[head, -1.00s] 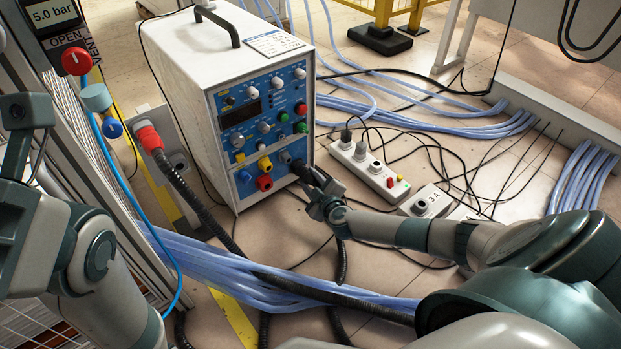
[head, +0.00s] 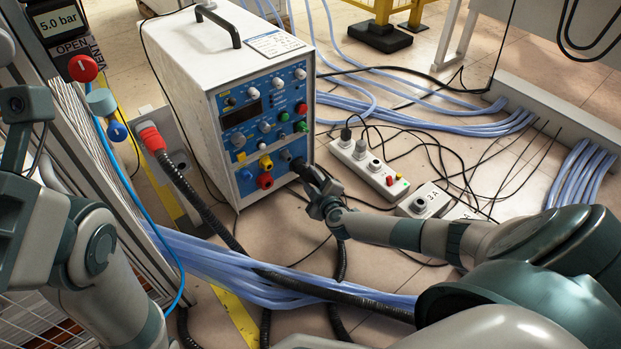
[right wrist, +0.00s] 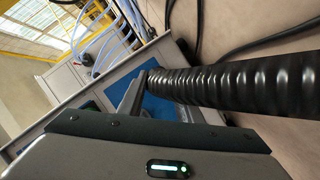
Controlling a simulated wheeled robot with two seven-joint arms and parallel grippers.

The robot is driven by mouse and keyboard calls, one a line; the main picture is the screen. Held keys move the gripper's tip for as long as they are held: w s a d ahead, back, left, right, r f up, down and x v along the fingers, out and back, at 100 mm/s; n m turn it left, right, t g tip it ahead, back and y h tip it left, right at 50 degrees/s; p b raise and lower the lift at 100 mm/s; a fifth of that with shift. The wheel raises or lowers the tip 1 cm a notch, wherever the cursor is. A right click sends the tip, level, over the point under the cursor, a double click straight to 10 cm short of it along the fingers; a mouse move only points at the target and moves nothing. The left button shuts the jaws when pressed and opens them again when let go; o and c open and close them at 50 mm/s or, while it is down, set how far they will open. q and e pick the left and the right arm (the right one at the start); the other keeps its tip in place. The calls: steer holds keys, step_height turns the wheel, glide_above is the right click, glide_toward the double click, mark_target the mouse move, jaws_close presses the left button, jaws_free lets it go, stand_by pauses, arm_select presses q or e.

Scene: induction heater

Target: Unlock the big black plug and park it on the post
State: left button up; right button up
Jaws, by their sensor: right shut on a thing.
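My right gripper (head: 302,168) is at the lower right of the heater's blue front panel, shut on the big black plug. The plug is mostly hidden by the fingers in the head view. Its thick black ribbed cable (head: 341,258) hangs below my wrist. In the right wrist view the ribbed cable (right wrist: 240,82) runs right from close to the blue panel (right wrist: 160,108), past a gripper finger (right wrist: 130,95). I cannot tell whether the plug is locked or seated. My left arm shows at the left; its gripper is not visible. I cannot make out the post for certain.
The white heater (head: 185,60) has coloured sockets and knobs. A red plug (head: 150,137) with another ribbed cable is left of it. A power strip (head: 370,165) and thin black cables lie right. Blue hoses (head: 240,280) cross the floor in front. A red valve knob (head: 83,68) is upper left.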

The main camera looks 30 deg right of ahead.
steer(key=shift+a+n+t+p, duration=0.1)
steer(key=shift+n+t+p, duration=0.2)
steer(key=shift+n+p, duration=0.55)
steer(key=shift+h+p, duration=0.3)
steer(key=shift+p, duration=0.15)
steer(key=shift+p, duration=0.3)
steer(key=shift+f+n+p, duration=0.1)
steer(key=shift+n+p, duration=0.2)
steer(key=shift+n, duration=0.05)
steer(key=shift+n+h+p, duration=0.35)
steer(key=shift+n+h, duration=0.05)
steer(key=shift+f+n+t, duration=0.1)
steer(key=shift+n+t, duration=0.2)
steer(key=shift+n, duration=0.1)
steer(key=shift+p, duration=0.3)
